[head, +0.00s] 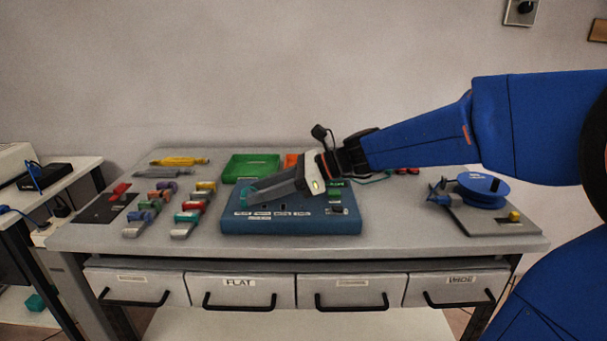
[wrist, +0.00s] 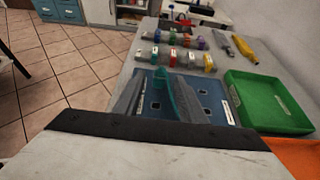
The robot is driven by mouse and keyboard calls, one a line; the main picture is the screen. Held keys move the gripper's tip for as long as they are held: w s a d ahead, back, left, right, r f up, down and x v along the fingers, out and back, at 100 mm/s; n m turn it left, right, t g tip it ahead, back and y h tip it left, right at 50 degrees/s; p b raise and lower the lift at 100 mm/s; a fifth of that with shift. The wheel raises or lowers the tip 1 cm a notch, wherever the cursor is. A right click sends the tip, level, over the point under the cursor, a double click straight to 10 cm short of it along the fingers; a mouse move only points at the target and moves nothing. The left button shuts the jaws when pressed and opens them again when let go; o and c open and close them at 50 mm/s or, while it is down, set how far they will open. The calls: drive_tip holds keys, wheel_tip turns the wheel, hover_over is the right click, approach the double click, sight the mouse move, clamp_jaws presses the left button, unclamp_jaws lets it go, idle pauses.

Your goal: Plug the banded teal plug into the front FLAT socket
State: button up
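A teal plug (wrist: 164,92) sits between the two fingers of my gripper (wrist: 163,84) in the wrist view. A sliver of teal also shows by the fingertips in the head view (head: 246,192). I cannot make out a band on it. I cannot tell whether the plug touches the panel. Small dark square sockets (wrist: 207,111) show in the panel in the wrist view. Labels run along the panel's front, too small to read; the fingers hide part of its top.
Several coloured plugs (head: 187,217) lie in rows left of the panel. A green tray (head: 250,167) and an orange one (head: 291,160) stand behind it. A blue cable reel (head: 483,189) is at right. The drawer (head: 240,291) below reads FLAT.

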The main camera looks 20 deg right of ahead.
drive_tip(key=v, duration=1.6)
